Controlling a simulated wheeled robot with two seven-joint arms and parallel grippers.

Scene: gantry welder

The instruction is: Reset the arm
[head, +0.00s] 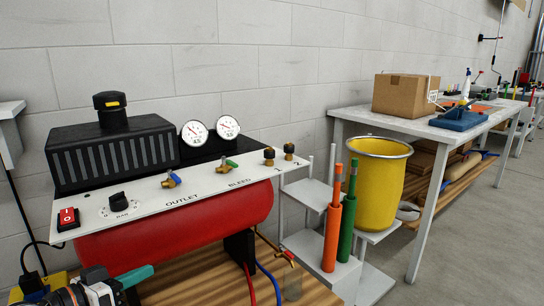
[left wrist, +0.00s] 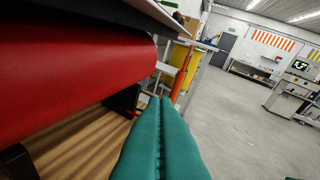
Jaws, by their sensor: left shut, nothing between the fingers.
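My left gripper (head: 134,276) comes in at the lower left of the head view, in front of the red tank of the compressor (head: 180,228). Its teal fingers fill the lower middle of the left wrist view (left wrist: 160,104), pressed together with nothing between them. In that view the red tank (left wrist: 75,60) is close on the left, above the wooden board (left wrist: 75,135). The fingers look apart from the tank. My right gripper is in neither view.
The compressor panel has a red switch (head: 68,217), knobs and two gauges. To the right stand orange (head: 332,232) and green tubes, a yellow bin (head: 376,185) and a workbench (head: 430,131) with a cardboard box (head: 404,95). The floor (left wrist: 235,120) is clear on the right.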

